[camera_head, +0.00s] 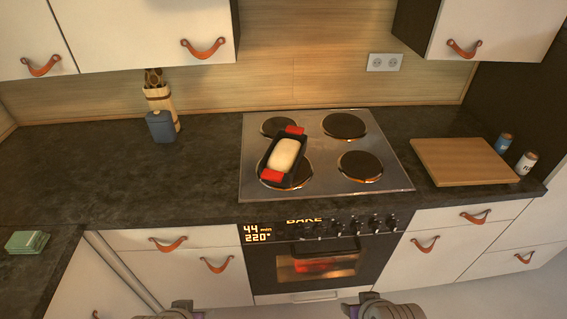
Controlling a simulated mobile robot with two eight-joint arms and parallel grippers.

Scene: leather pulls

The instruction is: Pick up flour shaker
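Two small shakers stand on the dark counter at the far right, beside the cutting board. The white shaker (526,163) has a dark top and dark lettering too small to read surely; it looks like the flour shaker. The blue shaker (504,143) with a pale band stands just behind it, to its left. My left gripper (178,310) and my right gripper (374,305) show only in part at the bottom edge, in front of the cabinets and far from the shakers. Their fingers are cut off or unclear, so I cannot tell whether they are open.
A wooden cutting board (462,162) lies left of the shakers. The stove (325,185) holds a loaf pan (272,160) with red handles and pale dough. A blue-grey canister (160,126) and utensil holder (160,97) stand at the back left. The left counter is mostly clear.

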